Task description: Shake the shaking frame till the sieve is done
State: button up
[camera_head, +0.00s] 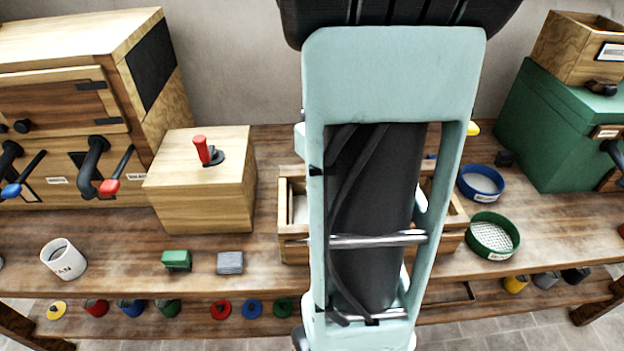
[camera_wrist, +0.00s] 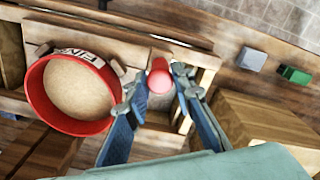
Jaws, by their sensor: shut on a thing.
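The wooden shaking frame (camera_head: 293,251) stands mid-bench, largely hidden behind my arm in the head view. In the wrist view, a red sieve (camera_wrist: 33,98) with a label that seems to read "FINE" sits in the frame (camera_wrist: 132,52) at left. Pale tan grainy stuff (camera_wrist: 82,88) covers its bottom. My gripper (camera_wrist: 159,84) is shut on a red upright handle (camera_wrist: 159,67) beside the sieve, with a blue-padded finger on each side. The handle's lower part and the inside under the sieve are hidden.
A wooden box with a red lever (camera_head: 201,147) stands left of the frame. A blue sieve (camera_head: 481,182) and a green sieve (camera_head: 492,236) lie close at right. Small green (camera_head: 176,259) and grey (camera_head: 230,262) blocks and a white mug (camera_head: 63,259) are near the front edge.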

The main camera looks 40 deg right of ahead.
jog(key=w+a+p, duration=0.1)
jog(key=w+a, duration=0.5)
jog(key=a, duration=0.3)
jog(key=shift+w+a, duration=0.25)
dwell(0.6)
jog(key=o, duration=1)
jog(key=shift+w+a, duration=0.1)
jog(key=shift+a, duration=0.05)
jog(key=shift+o, duration=0.2)
jog(key=shift+r+p, duration=0.15)
jog(key=shift+p, duration=0.15)
notch_tip(320, 180, up, 9)
jog(key=p, duration=0.6)
jog(key=shift+p, duration=0.4)
